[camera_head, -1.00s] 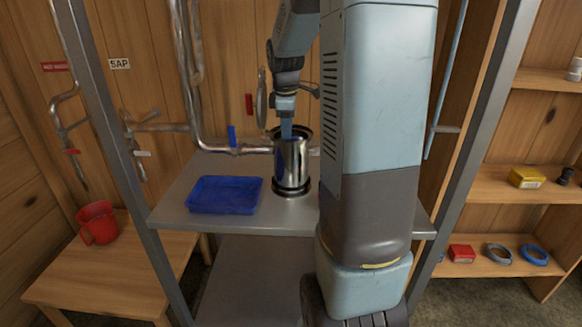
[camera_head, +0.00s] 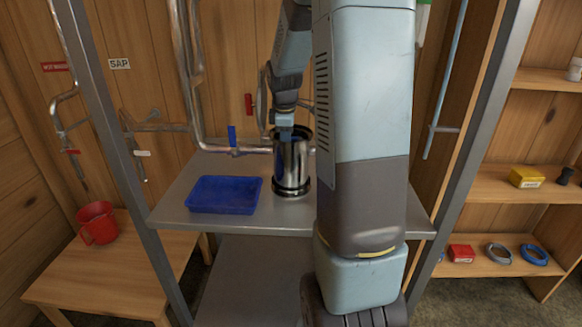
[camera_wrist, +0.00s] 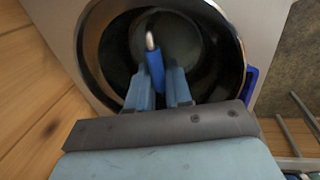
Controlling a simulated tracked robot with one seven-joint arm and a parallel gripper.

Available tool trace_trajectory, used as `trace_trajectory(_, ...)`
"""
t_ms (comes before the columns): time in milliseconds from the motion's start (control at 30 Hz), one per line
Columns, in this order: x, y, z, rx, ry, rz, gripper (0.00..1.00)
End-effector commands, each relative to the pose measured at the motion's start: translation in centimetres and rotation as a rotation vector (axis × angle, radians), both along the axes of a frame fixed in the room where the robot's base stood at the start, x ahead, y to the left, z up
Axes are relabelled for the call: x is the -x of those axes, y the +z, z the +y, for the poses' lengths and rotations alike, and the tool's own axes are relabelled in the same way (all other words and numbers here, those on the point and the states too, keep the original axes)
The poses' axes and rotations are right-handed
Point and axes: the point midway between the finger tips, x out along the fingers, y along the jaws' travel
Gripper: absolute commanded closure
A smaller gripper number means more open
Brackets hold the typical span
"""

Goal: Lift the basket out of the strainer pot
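The strainer pot (camera_head: 292,168) is a shiny metal cylinder standing upright on the grey bench. In the wrist view its round rim (camera_wrist: 238,50) encloses a dark interior. A blue grip with a bare metal tip (camera_wrist: 155,66) stands up inside the mouth and looks like the basket's handle. The basket itself is hard to tell from the pot's dark inside. My gripper (camera_wrist: 160,82) points down into the mouth, with one blue finger on each side of the blue grip. Whether the fingers press on it cannot be seen. In the head view my gripper (camera_head: 285,134) is at the pot's top.
A blue tray (camera_head: 224,195) lies on the bench left of the pot, with bare bench between. Pipes with a blue valve lever (camera_head: 232,136) run behind. A steel post stands at each side. A red jug (camera_head: 97,223) is on the wooden table at left.

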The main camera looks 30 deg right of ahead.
Motion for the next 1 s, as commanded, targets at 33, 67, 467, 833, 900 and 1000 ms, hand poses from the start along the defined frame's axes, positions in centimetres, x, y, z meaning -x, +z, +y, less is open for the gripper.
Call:
trace_trajectory(33, 0.0, 0.0, 0.0, 0.000, 0.000, 0.000, 0.87)
trace_trajectory(67, 0.0, 0.0, 0.0, 0.000, 0.000, 0.000, 0.89)
trace_trajectory(467, 0.0, 0.0, 0.0, 0.000, -0.001, 0.000, 1.00)
trace_trajectory(833, 0.0, 0.3, -0.1, 0.001, -0.001, -0.002, 1.00)
trace_trajectory(900, 0.0, 0.8, -0.1, 0.001, -0.001, -0.003, 1.00)
trace_trajectory(1000, -0.1, 2.1, -0.1, 0.002, -0.002, -0.005, 1.00)
